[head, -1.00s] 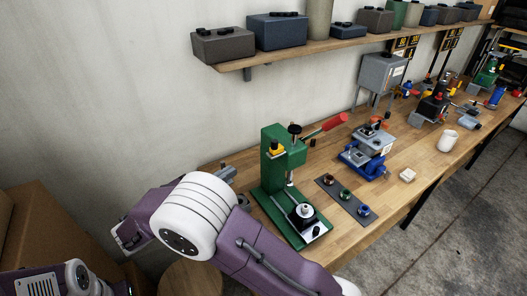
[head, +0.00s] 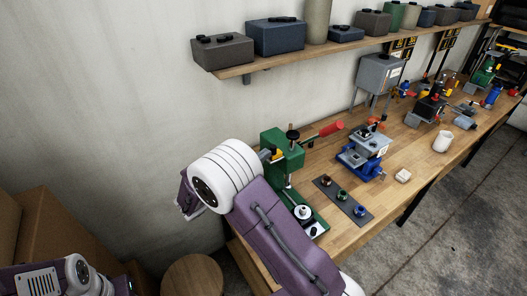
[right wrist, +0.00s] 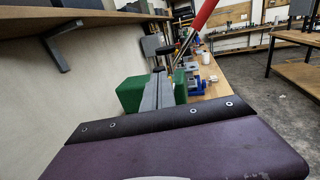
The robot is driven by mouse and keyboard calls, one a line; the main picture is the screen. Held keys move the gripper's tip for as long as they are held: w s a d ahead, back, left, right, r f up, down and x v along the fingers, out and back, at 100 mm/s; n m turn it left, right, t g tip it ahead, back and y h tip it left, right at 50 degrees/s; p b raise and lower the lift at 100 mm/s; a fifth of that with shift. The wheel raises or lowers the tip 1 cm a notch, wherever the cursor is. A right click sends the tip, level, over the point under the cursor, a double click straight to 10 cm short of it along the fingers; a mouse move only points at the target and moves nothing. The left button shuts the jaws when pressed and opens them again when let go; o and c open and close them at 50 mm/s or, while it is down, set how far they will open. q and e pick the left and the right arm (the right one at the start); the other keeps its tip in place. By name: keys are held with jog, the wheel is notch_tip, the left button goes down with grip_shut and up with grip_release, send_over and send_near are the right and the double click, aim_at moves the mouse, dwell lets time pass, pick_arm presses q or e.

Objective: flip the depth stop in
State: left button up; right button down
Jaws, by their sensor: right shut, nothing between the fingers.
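The green press (head: 287,150) with a red-gripped lever (head: 331,128) stands on the bench, its left side and base partly behind my right arm. In the right wrist view the grey fingers (right wrist: 158,90) lie together in front of the green press head (right wrist: 131,94). My left gripper is out of view.
A dark strip with several small coloured rings (head: 342,195) lies right of the press. A blue-based vise-like fixture (head: 364,155) stands beyond it. A wall shelf (head: 290,58) with boxes hangs above.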

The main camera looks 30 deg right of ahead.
aim_at(274, 151)
jog(key=shift+w+d, duration=0.1)
jog(key=shift+d, duration=0.25)
jog(key=x, duration=0.3)
jog(key=shift+s+d, duration=0.25)
jog(key=shift+s, duration=0.1)
jog(key=shift+a, duration=0.1)
jog(key=shift+s+a+f, duration=0.1)
jog(key=shift+s+a, duration=0.05)
jog(key=shift+a, duration=0.25)
jog(key=b+v, duration=0.3)
jog(key=v, duration=0.5)
